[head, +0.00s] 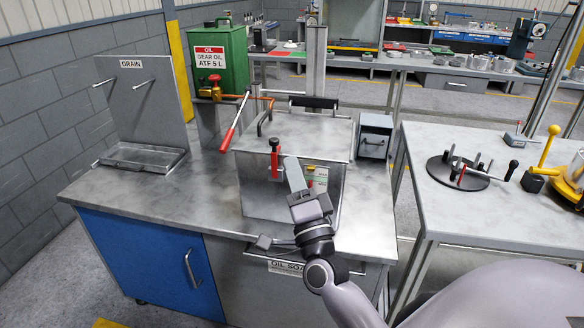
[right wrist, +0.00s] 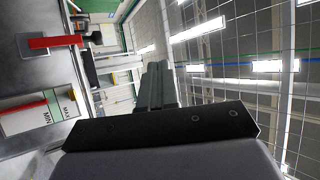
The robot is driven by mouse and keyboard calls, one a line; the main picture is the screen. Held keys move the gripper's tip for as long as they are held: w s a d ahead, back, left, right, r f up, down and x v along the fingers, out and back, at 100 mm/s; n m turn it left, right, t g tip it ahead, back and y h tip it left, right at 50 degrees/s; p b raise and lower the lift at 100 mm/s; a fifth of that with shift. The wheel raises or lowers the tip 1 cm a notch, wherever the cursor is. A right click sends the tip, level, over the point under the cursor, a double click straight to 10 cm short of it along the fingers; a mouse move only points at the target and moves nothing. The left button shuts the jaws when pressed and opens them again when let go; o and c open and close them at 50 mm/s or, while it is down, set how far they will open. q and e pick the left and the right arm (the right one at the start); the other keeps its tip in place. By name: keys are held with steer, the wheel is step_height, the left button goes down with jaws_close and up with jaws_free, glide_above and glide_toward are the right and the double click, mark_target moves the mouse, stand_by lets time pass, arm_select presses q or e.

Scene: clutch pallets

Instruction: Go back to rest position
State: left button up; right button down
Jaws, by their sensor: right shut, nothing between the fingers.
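My right gripper (head: 293,172) is raised in front of the steel oil box (head: 262,205), its fingers pointing up and shut with nothing between them. The fingers also show in the right wrist view (right wrist: 156,88), pointing away from the camera. A red-handled latch (head: 274,158) is on the box front, just left of the fingers. I cannot tell whether the fingers touch the box. A label with level marks (head: 317,178) is right of the fingers. My left gripper is not in view.
The box stands on a steel bench (head: 130,190) with a drain tray (head: 140,158) at left. A green gear oil can (head: 220,60) and a red-handled lever (head: 235,122) are behind. A second bench (head: 450,205) at right holds a black round fixture (head: 457,172).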

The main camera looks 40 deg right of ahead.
stand_by(0.4)
steer(key=s+a+f+n+g+y, duration=0.3)
steer(key=a+f+n+y, duration=0.15)
steer(key=f+n, duration=0.35)
steer(key=s+a+f+n+g+y, duration=0.25)
steer(key=a+f+n+y, duration=0.2)
steer(key=f, duration=0.55)
steer(key=s+a+f+n+g, duration=0.3)
steer(key=s+f+n+g, duration=0.4)
steer(key=s+f, duration=0.5)
steer(key=shift+s+f+n+y, duration=0.35)
steer(key=shift+f+n, duration=0.1)
steer(key=shift+f, duration=0.45)
